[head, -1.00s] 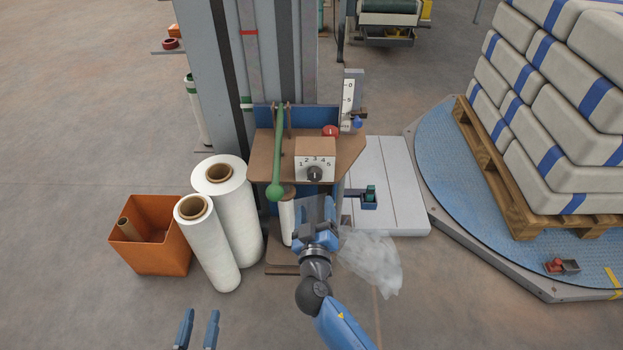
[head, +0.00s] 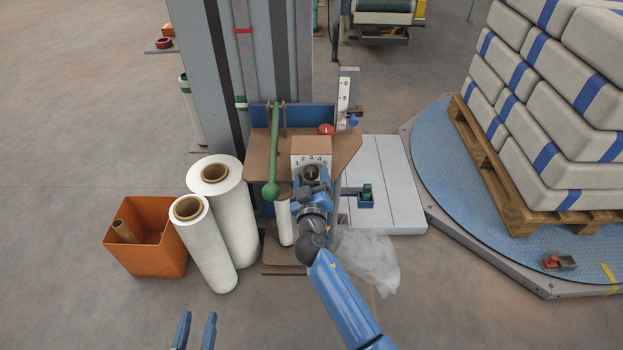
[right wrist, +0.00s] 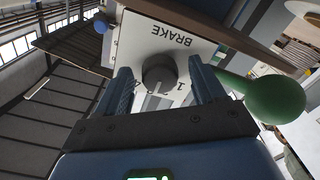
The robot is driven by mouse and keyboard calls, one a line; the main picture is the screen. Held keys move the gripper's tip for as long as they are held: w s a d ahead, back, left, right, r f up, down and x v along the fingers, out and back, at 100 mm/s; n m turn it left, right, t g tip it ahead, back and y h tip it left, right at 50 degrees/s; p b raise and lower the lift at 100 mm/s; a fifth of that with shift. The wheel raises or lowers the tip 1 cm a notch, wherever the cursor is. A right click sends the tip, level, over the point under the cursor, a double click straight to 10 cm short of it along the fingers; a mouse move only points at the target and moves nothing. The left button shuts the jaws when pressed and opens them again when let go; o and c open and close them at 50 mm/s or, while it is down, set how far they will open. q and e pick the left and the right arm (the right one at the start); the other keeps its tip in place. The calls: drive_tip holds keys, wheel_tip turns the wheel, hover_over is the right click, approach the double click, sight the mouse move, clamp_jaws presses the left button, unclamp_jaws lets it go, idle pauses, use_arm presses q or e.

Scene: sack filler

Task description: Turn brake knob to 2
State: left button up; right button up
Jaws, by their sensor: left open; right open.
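The brake knob (head: 311,171) is a dark round knob on the front of a white-faced box marked BRAKE, with a row of numbers above it. In the right wrist view the knob (right wrist: 159,74) stands between the two fingers of my right gripper (right wrist: 158,68), with a gap on each side. My right gripper (head: 311,184) is open, right at the knob in the head view and hiding its lower side. I cannot tell which number the knob points to. My left gripper (head: 195,330) is open and empty over the floor at the bottom.
A green ball-ended lever (head: 272,188) hangs just left of the knob box, close to my right gripper. A red button (head: 326,130) is on the brown shelf (head: 262,160). White film rolls (head: 206,245) and an orange bin (head: 150,258) stand left.

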drive_tip(key=shift+c, duration=0.2)
drive_tip(key=c, duration=1)
drive_tip(key=shift+n, duration=2.9)
